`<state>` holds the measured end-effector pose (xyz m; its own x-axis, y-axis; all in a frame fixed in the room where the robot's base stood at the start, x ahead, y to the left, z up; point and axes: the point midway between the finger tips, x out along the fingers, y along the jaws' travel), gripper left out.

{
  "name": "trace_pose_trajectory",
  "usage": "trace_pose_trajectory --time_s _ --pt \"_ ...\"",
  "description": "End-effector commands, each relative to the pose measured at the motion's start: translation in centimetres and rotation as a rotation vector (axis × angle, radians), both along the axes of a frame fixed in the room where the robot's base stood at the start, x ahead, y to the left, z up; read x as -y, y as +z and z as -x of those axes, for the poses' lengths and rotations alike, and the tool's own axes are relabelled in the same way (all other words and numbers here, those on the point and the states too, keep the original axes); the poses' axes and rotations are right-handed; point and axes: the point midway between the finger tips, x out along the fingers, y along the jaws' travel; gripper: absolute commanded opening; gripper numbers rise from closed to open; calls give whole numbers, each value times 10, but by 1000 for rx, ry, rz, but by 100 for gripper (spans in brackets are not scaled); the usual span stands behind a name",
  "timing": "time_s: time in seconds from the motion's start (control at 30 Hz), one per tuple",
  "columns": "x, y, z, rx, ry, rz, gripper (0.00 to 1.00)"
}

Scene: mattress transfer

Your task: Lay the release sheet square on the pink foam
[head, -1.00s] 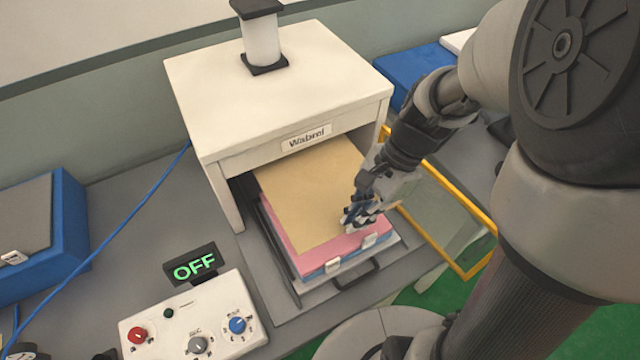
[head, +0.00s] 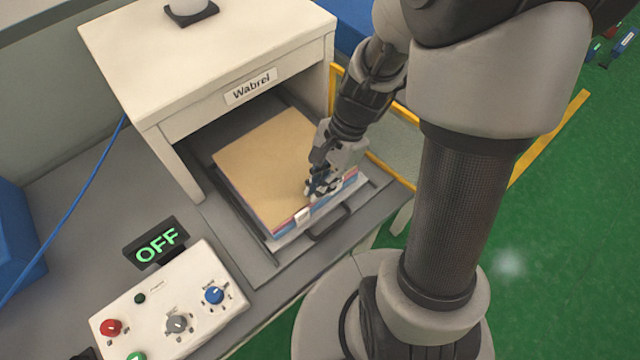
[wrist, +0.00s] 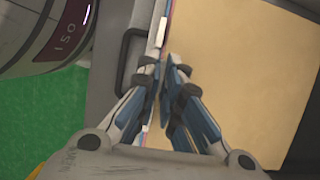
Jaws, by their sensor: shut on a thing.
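The tan release sheet (head: 262,165) lies over the stack on the pulled-out press tray. Its edges look roughly in line with the stack's edges. The pink foam (head: 284,228) shows only as a thin band under the sheet at the front, above a blue layer. My gripper (head: 318,190) is at the sheet's front edge, right of its middle, and hides that part of the edge. In the wrist view, my gripper (wrist: 165,72) is shut at the edge of the sheet (wrist: 240,60); the pinched part is hidden by the fingers.
The white press (head: 215,60) stands over the back of the tray (head: 290,245), which has a dark handle (head: 330,222) in front. A control box (head: 170,310) and an OFF display (head: 157,241) stand at the left. A yellow frame (head: 390,172) is at the right.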

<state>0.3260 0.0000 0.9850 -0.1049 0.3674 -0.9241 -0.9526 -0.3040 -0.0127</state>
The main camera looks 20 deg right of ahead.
Motion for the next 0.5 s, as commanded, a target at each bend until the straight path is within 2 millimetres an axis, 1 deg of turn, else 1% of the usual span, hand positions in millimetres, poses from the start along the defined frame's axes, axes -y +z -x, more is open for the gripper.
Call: trace_pose_trajectory --time_s 0.1,0.13,0.4,0.5 --pt "0 -3 0 0 0 0 0" --pt "0 -3 0 0 0 0 8" --pt "0 -2 0 0 0 0 26" --pt "0 -2 0 0 0 0 26"
